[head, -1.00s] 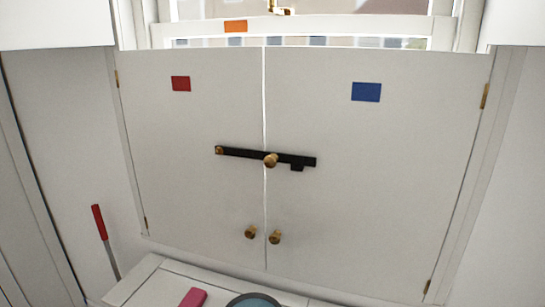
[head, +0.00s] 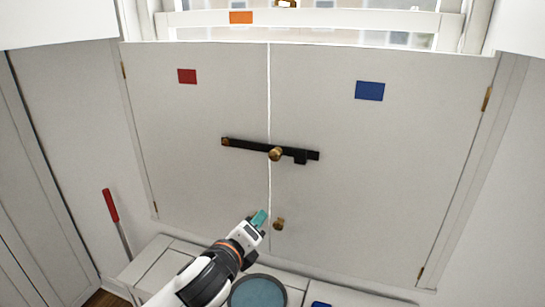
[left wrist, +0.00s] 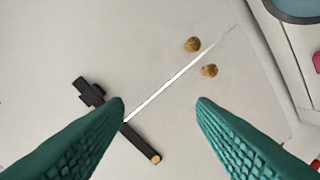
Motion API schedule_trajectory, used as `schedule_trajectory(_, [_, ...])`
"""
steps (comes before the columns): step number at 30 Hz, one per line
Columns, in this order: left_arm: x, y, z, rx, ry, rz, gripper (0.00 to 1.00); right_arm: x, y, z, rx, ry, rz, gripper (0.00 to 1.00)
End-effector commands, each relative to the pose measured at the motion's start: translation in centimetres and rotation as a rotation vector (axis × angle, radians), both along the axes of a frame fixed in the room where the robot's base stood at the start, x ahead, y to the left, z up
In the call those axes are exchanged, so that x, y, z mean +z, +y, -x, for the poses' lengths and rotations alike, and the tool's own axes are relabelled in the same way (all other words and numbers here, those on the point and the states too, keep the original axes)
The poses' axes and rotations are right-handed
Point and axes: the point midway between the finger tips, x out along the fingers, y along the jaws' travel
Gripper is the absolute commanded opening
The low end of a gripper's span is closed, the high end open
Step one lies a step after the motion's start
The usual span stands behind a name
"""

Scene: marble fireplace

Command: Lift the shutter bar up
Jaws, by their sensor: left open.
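The black shutter bar (head: 245,146) lies nearly level across the seam of two closed white shutters, its right end slightly lower. It has a brass pivot (head: 226,142) at its left end and a brass knob (head: 275,154) near its middle. My left gripper (head: 259,219) is open and empty, below the bar in the head view, covering one lower shutter knob. In the left wrist view the bar (left wrist: 140,146) runs diagonally, partly hidden by one teal finger of my left gripper (left wrist: 160,104); its middle knob is hidden. My right gripper is not in view.
Two lower brass knobs (left wrist: 201,57) flank the seam. The left shutter (head: 170,130) has a red patch (head: 187,76); the right shutter (head: 410,170) has a blue patch (head: 370,91). A white ledge (head: 155,260) bears a round blue-grey dish (head: 257,293). A red-handled tool (head: 110,205) stands left.

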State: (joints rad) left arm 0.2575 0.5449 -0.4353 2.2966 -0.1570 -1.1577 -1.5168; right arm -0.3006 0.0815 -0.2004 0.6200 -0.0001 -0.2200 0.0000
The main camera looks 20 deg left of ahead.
Motion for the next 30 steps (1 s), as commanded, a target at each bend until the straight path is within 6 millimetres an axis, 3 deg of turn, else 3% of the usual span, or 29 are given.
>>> schedule_trajectory(1, [2.6,0.1,-1.2,-0.035,-0.073,-0.143,0.51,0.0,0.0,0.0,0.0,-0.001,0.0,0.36])
schedule_trajectory(3, [5.0,0.2,-2.2,-0.069,-0.145,-0.31,0.51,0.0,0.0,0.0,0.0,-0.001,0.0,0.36])
schedule_trajectory(6, [7.4,0.2,-3.0,-0.092,-0.213,-0.477,0.51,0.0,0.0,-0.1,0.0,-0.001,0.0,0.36])
schedule_trajectory(9, [8.5,0.2,-3.4,-0.101,-0.244,-0.558,0.51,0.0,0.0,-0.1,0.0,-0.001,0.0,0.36])
schedule_trajectory(14, [8.8,0.2,-4.7,-0.102,-0.248,-0.575,0.51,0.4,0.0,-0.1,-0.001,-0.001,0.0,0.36])
schedule_trajectory(24, [8.9,0.0,-11.2,-0.1,-0.247,-0.57,0.51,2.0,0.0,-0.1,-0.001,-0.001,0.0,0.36])
schedule_trajectory(30, [8.8,-0.1,-14.0,-0.102,-0.247,-0.57,0.51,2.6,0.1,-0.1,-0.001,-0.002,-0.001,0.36])
